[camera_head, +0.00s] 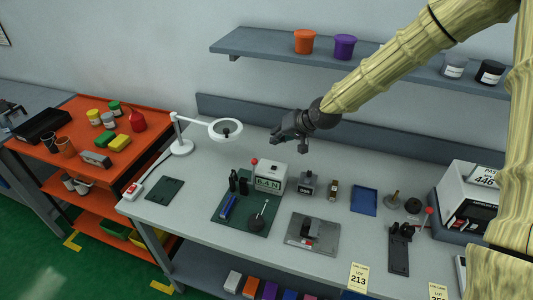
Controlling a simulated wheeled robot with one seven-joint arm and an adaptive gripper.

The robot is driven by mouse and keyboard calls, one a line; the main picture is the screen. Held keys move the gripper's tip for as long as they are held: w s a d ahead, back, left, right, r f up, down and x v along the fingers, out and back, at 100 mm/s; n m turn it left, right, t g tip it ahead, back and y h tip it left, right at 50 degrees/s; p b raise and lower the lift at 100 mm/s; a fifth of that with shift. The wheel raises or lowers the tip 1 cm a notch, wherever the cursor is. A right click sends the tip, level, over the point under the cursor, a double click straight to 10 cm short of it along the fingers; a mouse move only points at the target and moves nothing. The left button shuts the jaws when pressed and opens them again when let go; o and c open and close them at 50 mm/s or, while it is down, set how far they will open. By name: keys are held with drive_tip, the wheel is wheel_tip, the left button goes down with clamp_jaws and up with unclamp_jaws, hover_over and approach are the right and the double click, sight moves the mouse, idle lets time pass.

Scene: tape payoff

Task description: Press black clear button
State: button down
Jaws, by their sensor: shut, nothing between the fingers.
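My gripper (279,138) is shut and empty, held in the air above the back middle of the grey bench (182,227). It points left and stands well apart from everything on the bench. Below it is a pale box-shaped meter (269,179) whose display reads about 6.4 N. At the right is a larger white device (469,195) with a 446 readout and dark front panels, partly hidden by my arm. No black clear button can be made out for certain on either device; it is too small or hidden at this distance.
A ring lamp (182,146) stands at the bench's left. Near the meter are a dark green mat (235,219), a grey fixture plate (303,244) and a blue tray (364,200). A red-handled black tool (399,247) stands at the right. A shelf (268,47) with tubs runs behind.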

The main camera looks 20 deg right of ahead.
drive_tip(key=r, duration=0.2)
hover_over(276, 167)
drive_tip(key=s, duration=0.2)
drive_tip(key=w+f+b, duration=0.1)
drive_tip(key=f, duration=0.1)
drive_tip(key=w+f+b, duration=0.1)
drive_tip(key=f, duration=0.1)
drive_tip(key=w+f+b, duration=0.1)
drive_tip(key=w+f, duration=0.1)
drive_tip(key=shift+w+d+f, duration=0.1)
drive_tip(key=shift+f, duration=0.15)
drive_tip(key=shift+s+f+b, duration=0.2)
drive_tip(key=shift+f+b, duration=0.1)
drive_tip(key=shift+b, duration=0.2)
drive_tip(key=shift+s+f+b, duration=0.25)
drive_tip(key=shift+s+b, duration=0.1)
drive_tip(key=shift+s, duration=0.25)
drive_tip(key=shift+s+f+b, duration=0.2)
drive_tip(key=shift+s+b, duration=0.1)
drive_tip(key=shift+s, duration=0.25)
drive_tip(key=shift+w+f, duration=0.95)
drive_tip(key=shift+f, duration=0.25)
drive_tip(key=shift+s+r, duration=0.5)
drive_tip(key=shift+s, duration=0.05)
drive_tip(key=shift+w+f, duration=0.3)
drive_tip(key=shift+w, duration=0.05)
drive_tip(key=shift+s+r, duration=0.2)
drive_tip(key=shift+w+f, duration=0.1)
